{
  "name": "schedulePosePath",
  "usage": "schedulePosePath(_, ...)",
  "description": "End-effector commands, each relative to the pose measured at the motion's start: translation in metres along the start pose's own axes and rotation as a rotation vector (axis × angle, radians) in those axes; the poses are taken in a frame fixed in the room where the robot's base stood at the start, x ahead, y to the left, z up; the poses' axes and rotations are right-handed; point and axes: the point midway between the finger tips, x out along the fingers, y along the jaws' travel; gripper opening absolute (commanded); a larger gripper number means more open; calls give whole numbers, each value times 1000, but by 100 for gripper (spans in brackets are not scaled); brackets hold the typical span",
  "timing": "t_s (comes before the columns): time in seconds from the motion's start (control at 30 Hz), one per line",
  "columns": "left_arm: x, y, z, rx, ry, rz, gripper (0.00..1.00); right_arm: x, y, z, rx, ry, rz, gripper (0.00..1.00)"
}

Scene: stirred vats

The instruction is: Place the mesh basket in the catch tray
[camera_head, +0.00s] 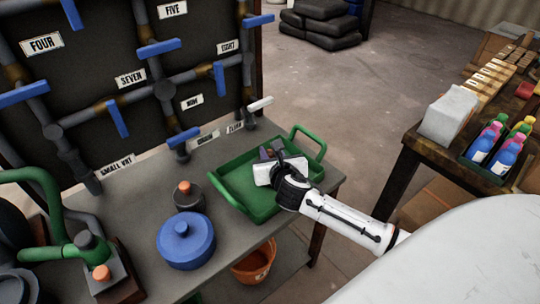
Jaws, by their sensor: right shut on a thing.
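A green tray (237,181) with raised rims and two loop handles stands on the grey bench, and I take it for the catch tray. My right gripper (267,155) reaches in from the lower right, over the right part of the tray. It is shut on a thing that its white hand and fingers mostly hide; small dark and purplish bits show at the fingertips. I cannot make out a mesh basket clearly. The tray's floor left of the gripper is bare. My left gripper is not in view.
A blue lidded pot (186,241) and a dark pot with an orange knob (189,197) stand left of the tray. Labelled pipes with blue valve handles (158,48) rise behind. An orange bucket (254,262) sits below. A side table at right holds bottles (500,150).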

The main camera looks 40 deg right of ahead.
Motion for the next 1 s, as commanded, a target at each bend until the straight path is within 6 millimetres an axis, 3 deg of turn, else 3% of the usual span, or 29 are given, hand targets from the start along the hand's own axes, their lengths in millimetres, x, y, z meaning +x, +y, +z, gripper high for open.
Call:
schedulePosePath(0.4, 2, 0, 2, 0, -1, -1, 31, 4, 0, -8, -1, -2, 0, 0)
schedulePosePath(0.43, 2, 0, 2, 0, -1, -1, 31, 4, 0, -9, -1, -1, 0, 23)
schedulePosePath(0.53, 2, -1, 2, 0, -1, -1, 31, 4, 0, -8, 0, -1, 0, 40)
schedulePosePath(0.87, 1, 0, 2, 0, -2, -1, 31, 3, 0, -6, 1, -2, 0, 40)
schedulePosePath(1.0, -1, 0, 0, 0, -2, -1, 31, -10, 0, -5, -1, -1, 1, 40)
